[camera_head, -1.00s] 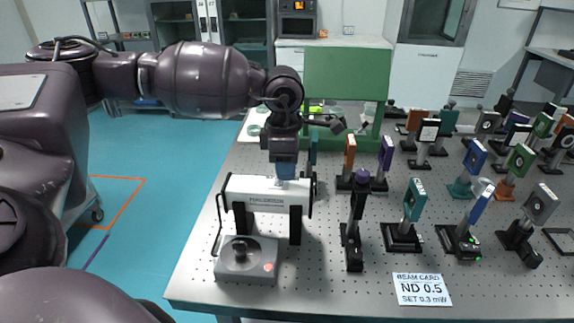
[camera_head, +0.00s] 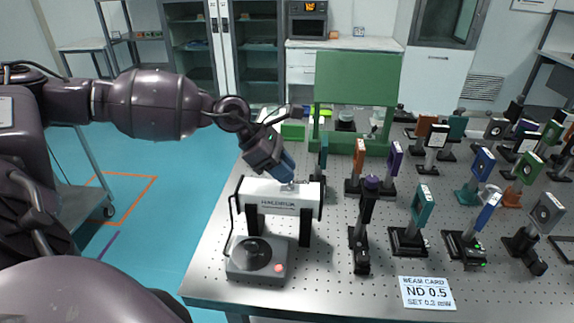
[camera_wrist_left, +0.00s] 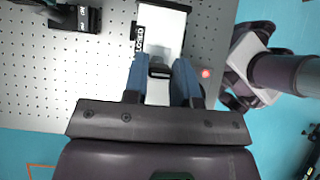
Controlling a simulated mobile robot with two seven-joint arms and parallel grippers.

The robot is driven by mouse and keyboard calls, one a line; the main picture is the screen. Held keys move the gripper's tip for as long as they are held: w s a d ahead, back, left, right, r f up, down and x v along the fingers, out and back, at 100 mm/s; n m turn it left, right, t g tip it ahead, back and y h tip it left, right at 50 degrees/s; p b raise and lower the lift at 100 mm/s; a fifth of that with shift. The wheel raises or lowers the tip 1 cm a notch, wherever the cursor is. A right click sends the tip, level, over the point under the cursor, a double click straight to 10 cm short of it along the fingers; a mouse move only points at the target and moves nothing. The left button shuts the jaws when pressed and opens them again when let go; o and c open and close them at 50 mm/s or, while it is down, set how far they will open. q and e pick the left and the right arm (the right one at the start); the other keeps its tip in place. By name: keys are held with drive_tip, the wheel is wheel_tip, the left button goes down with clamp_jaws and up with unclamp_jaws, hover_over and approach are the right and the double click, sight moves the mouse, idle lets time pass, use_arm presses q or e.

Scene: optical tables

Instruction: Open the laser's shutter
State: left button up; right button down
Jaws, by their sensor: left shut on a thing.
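The laser (camera_head: 262,205) is a white box with dark lettering on its front, raised on two black posts on the optical table. My left gripper (camera_head: 288,181) reaches down onto its top from the left, tilted. In the left wrist view, its two blue fingers are closed around a small dark shutter piece (camera_wrist_left: 159,71) on the white top of the laser (camera_wrist_left: 163,22). My right gripper is in neither current view.
A grey box with a black knob and a red button (camera_head: 257,258) stands in front of the laser. Several posted optics, such as a teal one (camera_head: 422,205), stand to the right. A beam card (camera_head: 427,292) lies at the front. A green panel (camera_head: 357,82) rises behind.

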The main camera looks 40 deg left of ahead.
use_arm(q)
drive_tip(key=shift+s+a+t+h+p, duration=0.15)
drive_tip(key=shift+a+t+h+p, duration=0.15)
drive_tip(key=shift+h+p, duration=0.15)
drive_tip(key=shift+s+a+f+t+h, duration=0.1)
drive_tip(key=shift+t+h, duration=0.3)
drive_tip(key=shift+h, duration=0.15)
drive_tip(key=shift+s+a+f+t+h+p, duration=0.1)
drive_tip(key=shift+a+f+t+h+p, duration=0.1)
drive_tip(key=shift+t+h+p, duration=0.35)
use_arm(e)
drive_tip(key=shift+w+r, duration=0.25)
drive_tip(key=shift+r, duration=0.55)
drive_tip(key=shift+w+r, duration=0.25)
drive_tip(key=shift+r, duration=0.55)
use_arm(q)
drive_tip(key=shift+h, duration=0.25)
use_arm(e)
drive_tip(key=shift+s+f, duration=0.1)
use_arm(q)
drive_tip(key=o, duration=0.9)
use_arm(e)
drive_tip(key=shift+s+f, duration=0.3)
drive_tip(key=shift+s, duration=0.15)
